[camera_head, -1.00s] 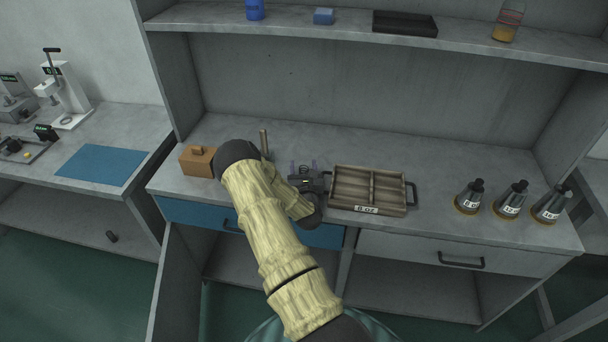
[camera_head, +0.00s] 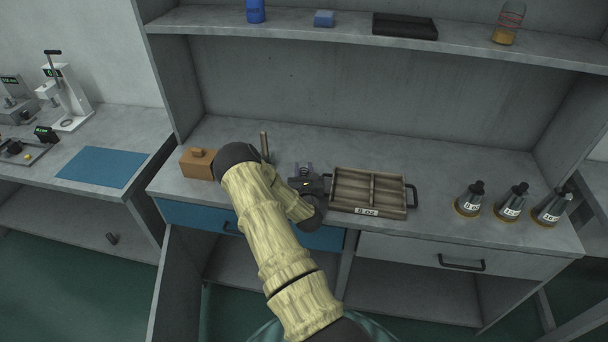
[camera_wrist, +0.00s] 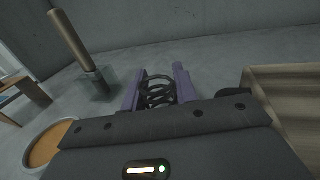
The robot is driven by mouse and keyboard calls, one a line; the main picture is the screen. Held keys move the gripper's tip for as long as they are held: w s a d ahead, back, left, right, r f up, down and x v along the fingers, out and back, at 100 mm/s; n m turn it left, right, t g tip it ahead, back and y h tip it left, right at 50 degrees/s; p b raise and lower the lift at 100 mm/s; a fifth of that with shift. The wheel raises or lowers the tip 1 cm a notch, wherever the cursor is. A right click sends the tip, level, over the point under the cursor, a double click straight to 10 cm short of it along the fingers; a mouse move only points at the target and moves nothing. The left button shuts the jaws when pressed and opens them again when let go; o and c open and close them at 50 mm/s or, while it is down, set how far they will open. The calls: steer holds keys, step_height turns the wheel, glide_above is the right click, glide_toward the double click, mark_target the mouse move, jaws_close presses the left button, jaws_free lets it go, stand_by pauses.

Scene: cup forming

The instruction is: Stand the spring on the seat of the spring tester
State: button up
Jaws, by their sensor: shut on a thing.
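The spring (camera_wrist: 158,92) is a dark coil, seen in the wrist view between the two purple fingers of my gripper (camera_wrist: 157,88). My gripper is shut on it. In the head view my gripper (camera_head: 304,168) is over the grey counter, just left of the wooden tray. The spring is too small there to make out clearly, and I cannot tell whether it touches the counter. What looks like the spring tester (camera_head: 70,98) is a white lever press with a green display on the left bench, far from my gripper.
A wooden tray (camera_head: 337,203) is right of my gripper. A post (camera_head: 265,147) and a brown box (camera_head: 197,165) are to its left. The wrist view shows an orange-brown round dish (camera_wrist: 48,150). A blue mat (camera_head: 101,167) lies on the left bench. Several labelled flasks (camera_head: 511,200) stand right.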

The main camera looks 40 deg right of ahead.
step_height(320, 180, up, 10)
steer(key=shift+b, duration=0.45)
stand_by(0.3)
steer(key=a+f+n+y+p, duration=0.1)
steer(key=a+f, duration=0.1)
steer(key=a, duration=0.4)
steer(key=w+a+f+n+t+y, duration=0.1)
steer(key=a+f+y, duration=0.1)
steer(key=a, duration=0.4)
steer(key=w+a+f+n+t+y+p, duration=0.1)
steer(key=a+f, duration=0.2)
steer(key=a, duration=0.4)
steer(key=shift+w+f+y+p, duration=0.15)
steer(key=shift+w+y+p, duration=0.05)
steer(key=shift+y+p, duration=0.15)
steer(key=s+a+f+n+y+p, duration=0.1)
steer(key=s+a+n+y, duration=0.1)
steer(key=a, duration=0.6)
steer(key=s+a+f+n+t+y+p, duration=0.1)
steer(key=s+a+f+n+y, duration=0.1)
steer(key=a, duration=0.5)
steer(key=shift+s+a+y, duration=0.35)
steer(key=shift+s+y, duration=0.25)
steer(key=shift+y, duration=0.25)
